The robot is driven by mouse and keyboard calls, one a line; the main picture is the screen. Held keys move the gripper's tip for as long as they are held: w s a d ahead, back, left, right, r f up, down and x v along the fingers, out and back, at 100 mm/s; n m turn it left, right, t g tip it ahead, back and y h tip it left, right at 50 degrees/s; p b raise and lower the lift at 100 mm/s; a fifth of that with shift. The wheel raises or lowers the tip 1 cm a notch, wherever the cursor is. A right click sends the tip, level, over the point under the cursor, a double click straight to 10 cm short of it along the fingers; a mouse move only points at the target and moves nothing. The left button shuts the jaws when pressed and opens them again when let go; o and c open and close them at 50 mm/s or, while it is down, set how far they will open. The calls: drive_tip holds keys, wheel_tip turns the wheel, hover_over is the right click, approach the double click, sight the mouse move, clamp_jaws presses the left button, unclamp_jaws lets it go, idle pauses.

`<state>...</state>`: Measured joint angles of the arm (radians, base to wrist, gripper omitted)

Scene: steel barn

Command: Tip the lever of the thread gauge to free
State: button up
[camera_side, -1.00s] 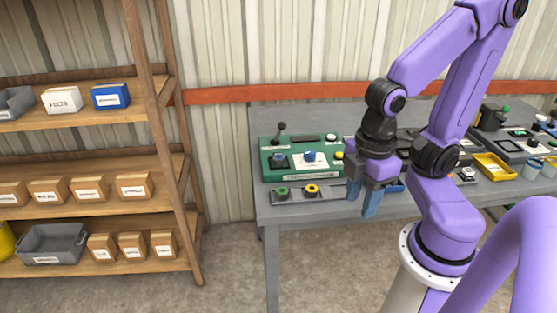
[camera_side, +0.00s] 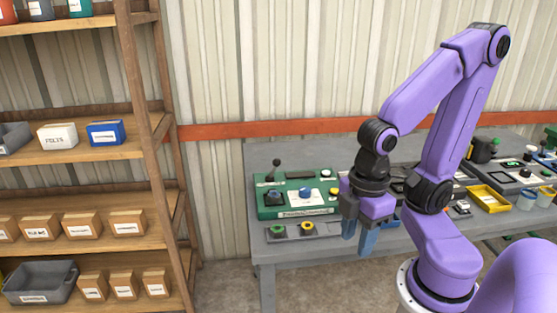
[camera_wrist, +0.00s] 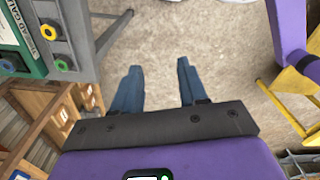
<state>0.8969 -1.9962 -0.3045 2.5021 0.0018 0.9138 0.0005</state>
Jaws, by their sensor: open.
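The thread gauge (camera_side: 262,208) is a green box on the left end of the grey workbench in the side view. Its lever (camera_side: 275,170) has a dark knob and stands up at the back left of the box. A corner of the gauge with part of its label also shows in the wrist view (camera_wrist: 30,45), at the upper left; the lever is not visible there. My gripper (camera_side: 358,238) is open and empty, pointing down at the bench's front edge, to the right of the gauge and apart from it. In the wrist view its blue fingers (camera_wrist: 160,72) are apart over the floor.
A grey strip with green and yellow ring buttons (camera_side: 292,231) lies in front of the gauge. A yellow tray (camera_side: 489,197) and other devices stand farther right on the workbench (camera_side: 270,260). A wooden shelf (camera_side: 90,180) with boxes stands at the left.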

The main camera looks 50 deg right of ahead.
idle(0.3)
drive_tip(key=shift+w, duration=0.1)
drive_tip(key=c, duration=0.7)
drive_tip(key=shift+n+t+y, duration=0.4)
drive_tip(key=w, duration=1)
drive_tip(key=shift+w+d+r, duration=0.3)
drive_tip(key=shift+w, duration=0.05)
clamp_jaws()
drive_tip(key=w+d+t, duration=0.1)
drive_tip(key=w+d, duration=0.4)
drive_tip(key=w, duration=0.4)
drive_tip(key=n+t+h, duration=0.2)
approach(274, 168)
drive_tip(key=s+f, duration=0.1)
drive_tip(key=f, duration=0.1)
drive_tip(key=s+f, duration=0.1)
drive_tip(key=s, duration=0.1)
drive_tip(key=s+f, duration=0.1)
drive_tip(key=f, duration=0.1)
drive_tip(key=shift+s+d+f, duration=0.2)
drive_tip(key=shift+s+f, duration=0.15)
drive_tip(key=shift+f, duration=0.05)
drive_tip(key=shift+w+d+r, duration=0.1)
drive_tip(key=shift+w+r, duration=0.05)
drive_tip(key=shift+w, duration=0.45)
drive_tip(key=shift+w+d+r, duration=0.1)
drive_tip(key=shift+w, duration=0.45)
drive_tip(key=shift+w+d, duration=0.15)
drive_tip(key=shift+w, duration=0.65)
